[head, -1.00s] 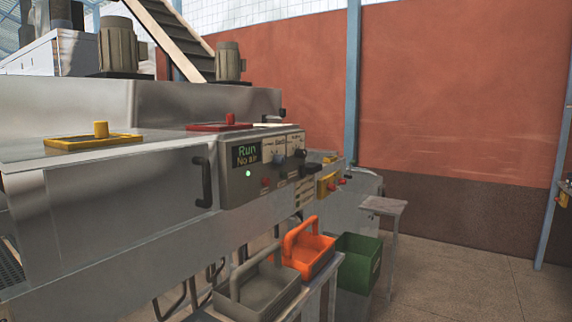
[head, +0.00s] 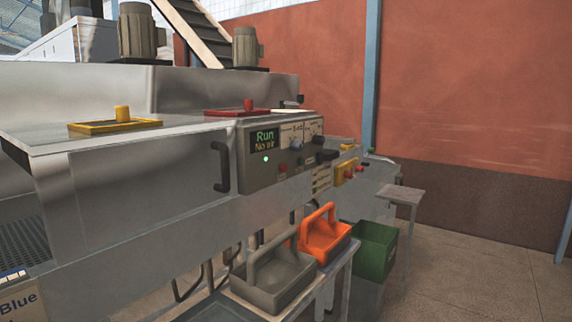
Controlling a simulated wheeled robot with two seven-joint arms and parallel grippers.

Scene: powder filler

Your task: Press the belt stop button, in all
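The filler's control panel (head: 279,156) is on the front of the steel machine, right of the middle of the head view. Its display (head: 264,140) reads "Run" and "No air", with a small lit green lamp below. A red button (head: 283,168) and dark knobs are on the panel. Farther right, a yellow box (head: 344,171) carries red buttons (head: 360,168). Which of these is the belt stop button I cannot tell, as the labels are too small to read. Neither of my grippers is in view.
A grey tote (head: 272,281) and an orange tote (head: 325,236) stand on a low bench below the panel. A green bin (head: 375,250) and a small stand (head: 401,194) are to the right. A dark handle (head: 220,167) sticks out left of the panel. The floor at right is clear.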

